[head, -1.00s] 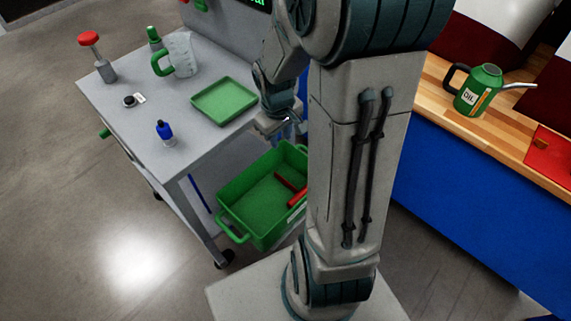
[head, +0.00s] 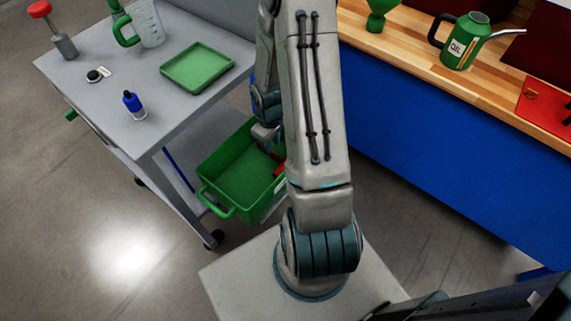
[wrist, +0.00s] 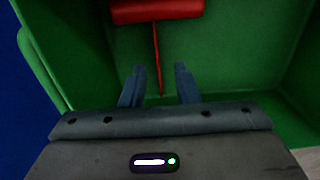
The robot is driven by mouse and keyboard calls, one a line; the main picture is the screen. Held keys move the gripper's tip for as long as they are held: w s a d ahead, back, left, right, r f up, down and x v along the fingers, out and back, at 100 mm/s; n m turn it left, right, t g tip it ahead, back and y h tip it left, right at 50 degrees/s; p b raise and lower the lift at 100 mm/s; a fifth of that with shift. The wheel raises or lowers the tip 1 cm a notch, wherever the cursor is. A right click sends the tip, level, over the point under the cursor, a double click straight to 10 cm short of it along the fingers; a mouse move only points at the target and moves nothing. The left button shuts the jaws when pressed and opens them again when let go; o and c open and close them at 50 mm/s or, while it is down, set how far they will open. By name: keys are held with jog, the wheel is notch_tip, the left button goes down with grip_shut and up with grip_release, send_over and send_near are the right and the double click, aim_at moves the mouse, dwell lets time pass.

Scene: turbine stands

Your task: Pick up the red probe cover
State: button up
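Red pieces (head: 279,169) lie in the green bin (head: 225,208) on the cart's lower level; my arm partly hides them. In the wrist view a wide red piece (wrist: 156,11) shows at the top, with a thin red strip (wrist: 156,55) running down from it. I cannot tell which is the probe cover. My gripper (wrist: 159,75) points into the bin with its two fingers apart, the strip's lower end between them in the picture. I cannot tell whether they touch it. In the head view my gripper is mostly hidden.
The cart top (head: 95,100) holds a green tray (head: 197,67), a blue bottle (head: 134,105), a clear jug (head: 146,22) and a red-topped tool (head: 53,30). A wooden bench (head: 410,50) with a green oil can (head: 463,42) stands right. The bin's walls surround my gripper.

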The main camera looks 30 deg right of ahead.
aim_at(273, 157)
jog(key=shift+s+d+f, duration=0.1)
jog(key=shift+d+f, duration=0.05)
jog(key=shift+f, duration=1.3)
jog(key=shift+d+f, duration=0.15)
jog(key=shift+f, duration=1.3)
grip_shut()
